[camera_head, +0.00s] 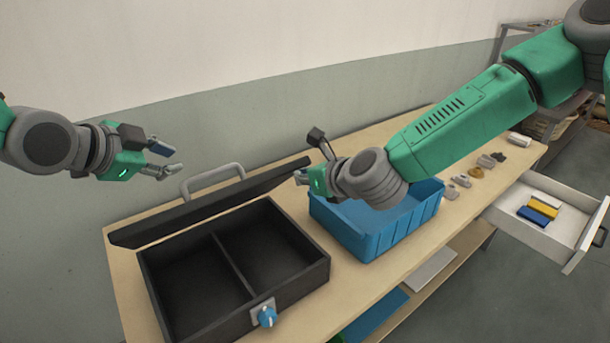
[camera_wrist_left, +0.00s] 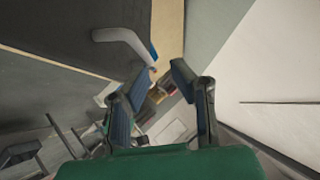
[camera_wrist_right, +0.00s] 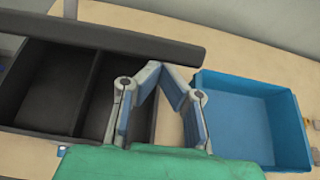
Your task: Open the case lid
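The black case (camera_head: 235,270) stands on the table, its inside showing two empty compartments. Its lid (camera_head: 210,204) is raised along the back edge, standing steeply, with a grey handle (camera_head: 212,172) on its top side. A blue knob (camera_head: 267,317) on a grey plate is at the case front. My left gripper (camera_head: 167,161) is open and empty, above and behind the lid's left part; the handle (camera_wrist_left: 125,45) shows near its fingertips in the left wrist view. My right gripper (camera_wrist_right: 161,68) is shut and empty, near the lid's right end (camera_wrist_right: 190,52), apparently without contact.
A blue bin (camera_head: 375,240) stands on the table right of the case, under my right forearm. Several small parts (camera_head: 475,172) lie further right. An open drawer (camera_head: 550,235) with coloured blocks juts out at the front right. A wall is behind the table.

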